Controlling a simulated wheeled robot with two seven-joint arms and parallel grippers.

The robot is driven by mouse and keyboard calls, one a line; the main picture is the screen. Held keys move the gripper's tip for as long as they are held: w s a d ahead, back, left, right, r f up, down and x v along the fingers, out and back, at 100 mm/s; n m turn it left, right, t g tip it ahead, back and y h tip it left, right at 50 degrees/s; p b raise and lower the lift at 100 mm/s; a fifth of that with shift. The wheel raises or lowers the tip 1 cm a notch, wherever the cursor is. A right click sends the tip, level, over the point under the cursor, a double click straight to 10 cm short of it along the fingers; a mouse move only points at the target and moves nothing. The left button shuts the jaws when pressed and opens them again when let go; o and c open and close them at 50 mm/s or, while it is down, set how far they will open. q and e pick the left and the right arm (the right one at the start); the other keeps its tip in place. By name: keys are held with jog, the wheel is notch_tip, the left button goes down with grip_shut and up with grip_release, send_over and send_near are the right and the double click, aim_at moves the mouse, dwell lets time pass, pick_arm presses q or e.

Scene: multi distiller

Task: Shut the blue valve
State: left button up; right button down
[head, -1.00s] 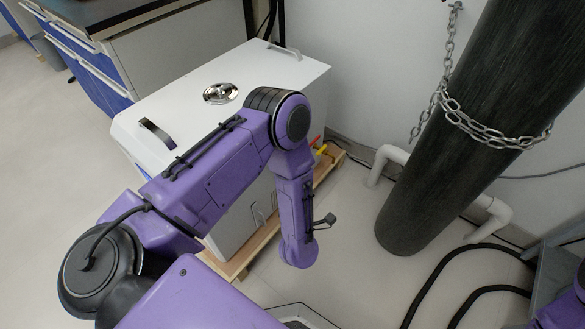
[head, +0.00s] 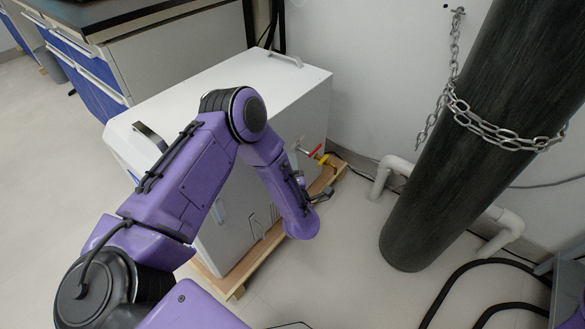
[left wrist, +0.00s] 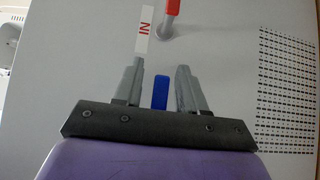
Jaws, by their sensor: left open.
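The blue valve handle (left wrist: 160,92) shows in the left wrist view as a short upright bar in front of a grey panel. My left gripper (left wrist: 157,66) is open, with one finger on each side of the blue handle in the picture and a visible gap on both sides. How deep the handle sits between the fingers I cannot tell. In the head view my left forearm reaches down along the side of the white distiller cabinet (head: 285,82), and the blue valve and the left fingers are hidden there. My right gripper is not in view.
A red valve handle (left wrist: 173,7) and an "IN" label (left wrist: 143,30) are above the blue handle. A vent grid (left wrist: 288,90) is to the right. The cabinet stands on a wooden pallet (head: 255,262). A chained dark cylinder (head: 450,170) and white pipes (head: 385,172) stand to the right.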

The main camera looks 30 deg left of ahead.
pick_arm(q)
grip_shut()
jog(key=s+f+m+g+h+p, duration=0.2)
jog(key=s+f+m+g+p, duration=0.3)
jog(key=m+g+p, duration=0.4)
jog(key=shift+s+a+f+g+h+p, duration=0.25)
jog(key=shift+g+p, duration=0.7)
jog(key=shift+g, duration=1.05)
